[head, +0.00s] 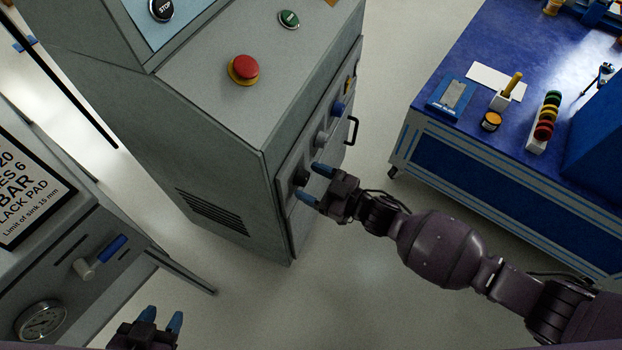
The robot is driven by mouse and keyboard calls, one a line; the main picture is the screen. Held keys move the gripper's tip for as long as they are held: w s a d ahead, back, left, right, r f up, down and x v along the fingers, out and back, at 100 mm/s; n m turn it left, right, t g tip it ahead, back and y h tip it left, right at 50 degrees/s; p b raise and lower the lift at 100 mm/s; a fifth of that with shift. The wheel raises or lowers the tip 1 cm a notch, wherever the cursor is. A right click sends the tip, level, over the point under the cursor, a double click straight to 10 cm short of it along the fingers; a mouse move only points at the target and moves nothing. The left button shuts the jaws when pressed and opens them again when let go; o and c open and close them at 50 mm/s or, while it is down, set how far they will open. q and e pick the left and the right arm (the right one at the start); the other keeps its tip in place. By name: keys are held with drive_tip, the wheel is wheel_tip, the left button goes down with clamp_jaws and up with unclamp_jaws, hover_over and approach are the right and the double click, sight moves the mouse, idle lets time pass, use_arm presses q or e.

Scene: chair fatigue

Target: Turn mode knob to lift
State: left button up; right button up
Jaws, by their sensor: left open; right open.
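A dark knob (301,176) sits on the front panel of the grey cabinet (235,120), nearest the cabinet's near corner. No labels are readable, so I cannot tell which is the mode knob. My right gripper (312,183) is open, its blue fingertips pointing at the dark knob, one on either side in the picture. I cannot tell whether they touch it. My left gripper (161,320) is open and empty at the bottom left, away from the panel.
A red emergency button (243,69) and a green button (289,19) are on the cabinet top. A black handle (352,131) sticks out of its front. A blue workbench (465,140) stands right. A machine with a gauge (41,319) is left. Floor between is clear.

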drive_tip(key=shift+w+a, duration=0.15)
drive_tip(key=shift+a, duration=0.05)
use_arm(q)
drive_tip(key=shift+w, duration=0.15)
use_arm(e)
drive_tip(key=c, duration=0.9)
use_arm(q)
drive_tip(key=shift+s+f, duration=0.15)
drive_tip(key=shift+s, duration=0.3)
